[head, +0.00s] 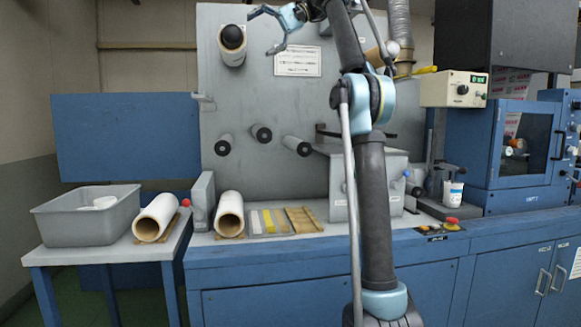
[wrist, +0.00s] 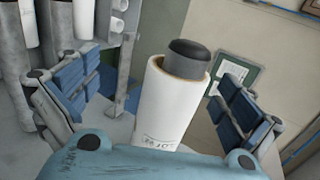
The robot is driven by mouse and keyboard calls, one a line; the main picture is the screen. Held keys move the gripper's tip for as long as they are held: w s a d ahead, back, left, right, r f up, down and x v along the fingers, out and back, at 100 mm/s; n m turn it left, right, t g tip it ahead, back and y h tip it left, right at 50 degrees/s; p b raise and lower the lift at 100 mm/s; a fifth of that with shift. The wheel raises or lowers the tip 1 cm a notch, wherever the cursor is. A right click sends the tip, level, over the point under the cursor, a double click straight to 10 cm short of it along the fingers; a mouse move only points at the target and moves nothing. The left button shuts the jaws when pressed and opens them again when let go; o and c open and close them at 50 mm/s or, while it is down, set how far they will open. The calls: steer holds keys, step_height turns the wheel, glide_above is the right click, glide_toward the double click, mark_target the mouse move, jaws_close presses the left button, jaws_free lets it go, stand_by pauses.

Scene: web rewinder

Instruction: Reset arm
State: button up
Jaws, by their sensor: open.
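My gripper (head: 264,31) is raised high in front of the grey machine panel in the head view, with its fingers spread and pointing left. A white roll (head: 231,52) with a dark end sits on the upper left of the panel, just left of my fingers. In the wrist view, my gripper (wrist: 155,85) has its blue-padded fingers wide apart. The white roll (wrist: 166,105) and its dark spindle end (wrist: 187,56) show between them, with space visible on both sides. Nothing appears held. My arm rises through the middle of the head view.
Several bare rollers (head: 261,133) stick out from the panel. Two white rolls (head: 157,217) lie below, by a grey bin (head: 88,219) and on the blue bench (head: 275,260). A control box (head: 454,89) and blue cabinet (head: 520,150) stand right of my arm.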

steer(key=s+d+f+t+h, duration=0.1)
steer(key=s+d+f+h, duration=0.3)
steer(key=f, duration=2.1)
steer(key=s+d+f+m+t+h, duration=0.1)
steer(key=s+d+f+h, duration=0.3)
steer(key=s+d+f, duration=1.1)
steer(key=s+d+f+m+t+h, duration=0.1)
steer(key=s+d+f+h, duration=0.3)
steer(key=f, duration=3.2)
steer(key=s+d+t, duration=0.1)
steer(key=s+d, duration=0.5)
steer(key=shift+t, duration=0.4)
steer(key=shift+s+d, duration=0.1)
steer(key=shift+w+f, duration=0.25)
steer(key=shift+w, duration=0.2)
